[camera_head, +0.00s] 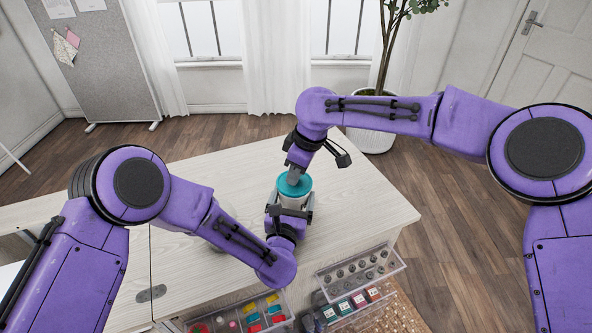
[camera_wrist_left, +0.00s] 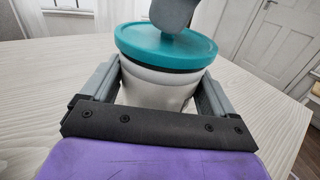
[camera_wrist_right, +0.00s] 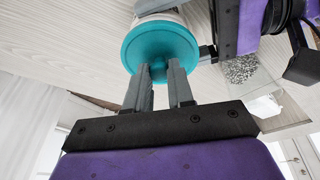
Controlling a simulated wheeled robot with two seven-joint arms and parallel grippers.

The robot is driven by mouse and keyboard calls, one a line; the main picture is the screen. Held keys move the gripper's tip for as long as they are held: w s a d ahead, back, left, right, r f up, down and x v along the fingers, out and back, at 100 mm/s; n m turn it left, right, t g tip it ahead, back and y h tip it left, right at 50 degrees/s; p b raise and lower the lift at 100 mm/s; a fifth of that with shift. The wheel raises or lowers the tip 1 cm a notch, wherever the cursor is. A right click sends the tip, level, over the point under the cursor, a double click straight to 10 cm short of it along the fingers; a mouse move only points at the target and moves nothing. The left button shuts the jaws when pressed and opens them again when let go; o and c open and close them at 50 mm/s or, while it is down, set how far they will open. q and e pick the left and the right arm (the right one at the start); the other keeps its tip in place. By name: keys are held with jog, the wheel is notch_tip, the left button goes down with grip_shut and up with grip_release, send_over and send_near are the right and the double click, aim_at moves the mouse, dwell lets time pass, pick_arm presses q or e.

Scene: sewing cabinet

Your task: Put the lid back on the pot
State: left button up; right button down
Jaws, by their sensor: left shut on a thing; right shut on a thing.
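The white pot (camera_wrist_left: 158,88) stands on the pale wooden table, and its body also shows below the lid in the head view (camera_head: 293,201). My left gripper (camera_head: 290,212) is shut around the pot's body, one finger on each side. The teal lid (camera_head: 295,184) sits at the top of the pot; in the left wrist view (camera_wrist_left: 135,42) a thin dark line shows beneath its edge, and I cannot tell if it is fully seated. My right gripper (camera_wrist_right: 165,80) is shut at the middle of the lid's top, on its knob, which the fingers mostly hide.
The table (camera_head: 370,200) is clear around the pot. Clear trays with small grey parts (camera_head: 360,270) and colourful items (camera_head: 255,312) lie at the near edge. A potted plant (camera_head: 372,138) stands on the floor beyond the table.

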jog(key=shift+f, duration=0.6)
jog(key=c, duration=0.9)
grip_release()
jog(key=v, duration=1.2)
pick_arm(q)
jog(key=o, duration=1.3)
jog(key=shift+c, duration=0.2)
